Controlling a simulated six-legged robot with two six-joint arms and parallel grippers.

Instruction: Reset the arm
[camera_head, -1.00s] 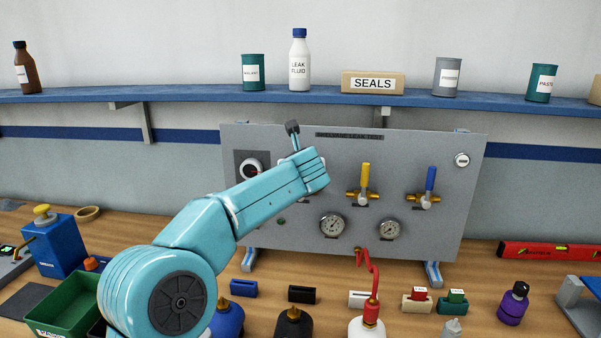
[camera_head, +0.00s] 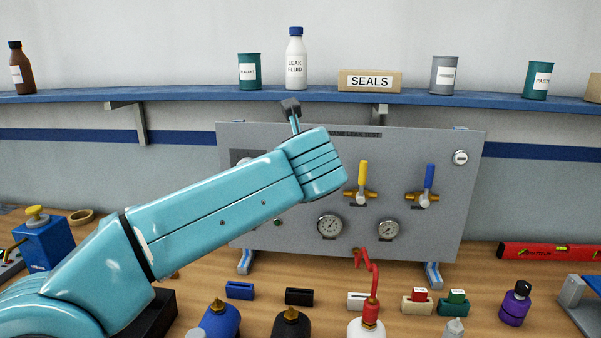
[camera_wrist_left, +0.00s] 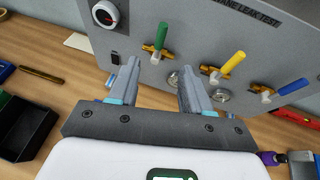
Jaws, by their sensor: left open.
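My left arm (camera_head: 215,205) reaches in from the left in the head view, its forearm stretched across the front of the grey leak test panel (camera_head: 440,145). My right gripper is not in view.
A blue valve handle (camera_head: 429,177) and two gauges sit on the panel. Bottles and several small blocks stand on the bench below, including a red-spouted bottle (camera_head: 371,312). A black bin (camera_wrist_left: 22,125) is at left in the wrist view. A blue shelf (camera_head: 200,94) runs above.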

